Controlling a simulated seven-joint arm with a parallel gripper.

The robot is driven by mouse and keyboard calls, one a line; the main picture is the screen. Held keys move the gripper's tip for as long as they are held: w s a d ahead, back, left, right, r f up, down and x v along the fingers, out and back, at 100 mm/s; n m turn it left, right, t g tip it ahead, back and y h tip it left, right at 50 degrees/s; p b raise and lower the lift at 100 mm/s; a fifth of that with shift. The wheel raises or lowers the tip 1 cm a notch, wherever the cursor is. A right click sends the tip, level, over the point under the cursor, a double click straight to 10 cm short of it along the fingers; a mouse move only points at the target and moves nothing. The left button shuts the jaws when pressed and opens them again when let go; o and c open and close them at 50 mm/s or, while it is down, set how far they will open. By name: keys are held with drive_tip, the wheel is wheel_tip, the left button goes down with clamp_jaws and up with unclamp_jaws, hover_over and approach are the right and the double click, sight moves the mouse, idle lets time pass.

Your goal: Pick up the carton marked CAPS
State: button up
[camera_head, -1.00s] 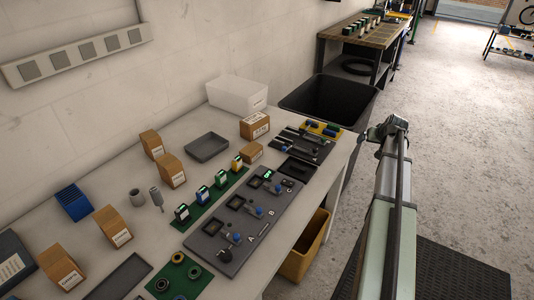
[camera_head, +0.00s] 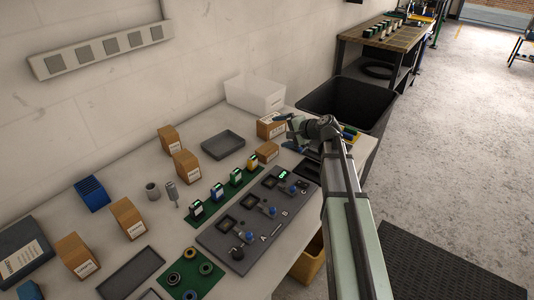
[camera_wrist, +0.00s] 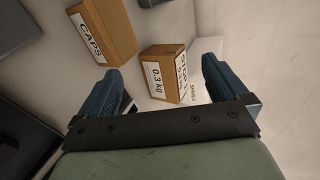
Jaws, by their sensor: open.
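The carton marked CAPS (camera_wrist: 100,32) is brown with a white label and shows upper left in the wrist view. A second brown carton (camera_wrist: 165,70), labelled 0.3 kg, lies to its right, between the fingers in the picture. My gripper (camera_wrist: 161,78) is open and empty, its two blue fingers apart; CAPS lies beyond the left finger. In the head view my gripper (camera_head: 288,132) is beside a larger carton (camera_head: 271,126) and a smaller carton (camera_head: 267,152). Their lettering is too small there to tell which is CAPS.
A white bin (camera_head: 255,95) stands behind these cartons and a grey tray (camera_head: 223,144) lies to their left. A dark board with devices (camera_head: 255,215) lies in front. More cartons stand left along the bench. A black bin (camera_head: 345,105) is beyond the bench end.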

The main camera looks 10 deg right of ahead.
drive_tip(key=s+a+m+y, duration=0.2)
drive_tip(key=s+a+m, duration=0.3)
drive_tip(key=s, duration=0.1)
drive_tip(key=m, duration=1.2)
approach(273, 151)
drive_tip(key=shift+s+a+t+h, duration=0.1)
drive_tip(key=shift+a+t+h, duration=0.25)
drive_tip(key=shift+a, duration=0.45)
drive_tip(key=shift+d+f, duration=0.1)
drive_tip(key=x, duration=0.8)
drive_tip(key=shift+f, duration=0.1)
drive_tip(key=shift+w+r+x, duration=0.1)
drive_tip(key=shift+r+x, duration=0.05)
drive_tip(key=shift+x, duration=1.25)
drive_tip(key=shift+w+r+x, duration=0.1)
drive_tip(key=shift+r+x, duration=0.05)
drive_tip(key=shift+x, duration=1.25)
drive_tip(key=c, duration=0.8)
